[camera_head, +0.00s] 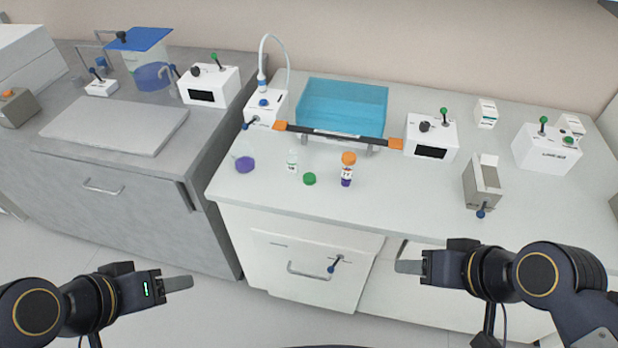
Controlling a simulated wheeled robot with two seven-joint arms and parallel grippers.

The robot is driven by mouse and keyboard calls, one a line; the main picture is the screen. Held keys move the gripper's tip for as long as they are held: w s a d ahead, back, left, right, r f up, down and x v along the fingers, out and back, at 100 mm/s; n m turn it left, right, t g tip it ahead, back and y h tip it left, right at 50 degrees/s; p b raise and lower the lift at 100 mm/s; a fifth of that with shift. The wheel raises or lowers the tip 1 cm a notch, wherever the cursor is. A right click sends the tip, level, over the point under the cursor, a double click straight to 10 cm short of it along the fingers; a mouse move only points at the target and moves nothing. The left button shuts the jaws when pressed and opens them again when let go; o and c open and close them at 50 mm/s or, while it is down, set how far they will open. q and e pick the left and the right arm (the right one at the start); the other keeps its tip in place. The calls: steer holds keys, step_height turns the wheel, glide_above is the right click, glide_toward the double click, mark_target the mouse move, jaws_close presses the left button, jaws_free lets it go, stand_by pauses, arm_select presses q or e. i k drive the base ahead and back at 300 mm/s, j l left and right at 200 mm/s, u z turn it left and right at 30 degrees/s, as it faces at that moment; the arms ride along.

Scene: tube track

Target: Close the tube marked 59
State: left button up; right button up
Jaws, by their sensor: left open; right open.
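A white tube with green marks (292,161) stands upright without a visible cap on the right-hand bench. A green cap (309,179) lies on the bench just right of and in front of it. Another tube (346,173) with a white label and purple lower part stands further right, with an orange cap (348,158) on top. The number 59 is too small to read on either tube. My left gripper (180,283) is open and empty at lower left, in front of the benches. My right gripper (408,267) is open and empty at lower right. Both are well apart from the tubes.
A clear vessel with purple contents (245,164) stands left of the tubes. A blue bath (342,104) and a black bar with orange ends (335,134) lie behind them. White devices (430,137) stand to the right. The bench front around the tubes is clear.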

mark_target(292, 158)
steer(key=i+j, duration=0.15)
steer(key=j, duration=0.15)
steer(key=i+j, duration=0.1)
steer(key=j, duration=0.25)
steer(key=i+j+z, duration=0.1)
steer(key=j, duration=0.2)
steer(key=i+j, duration=0.2)
steer(key=j, duration=0.15)
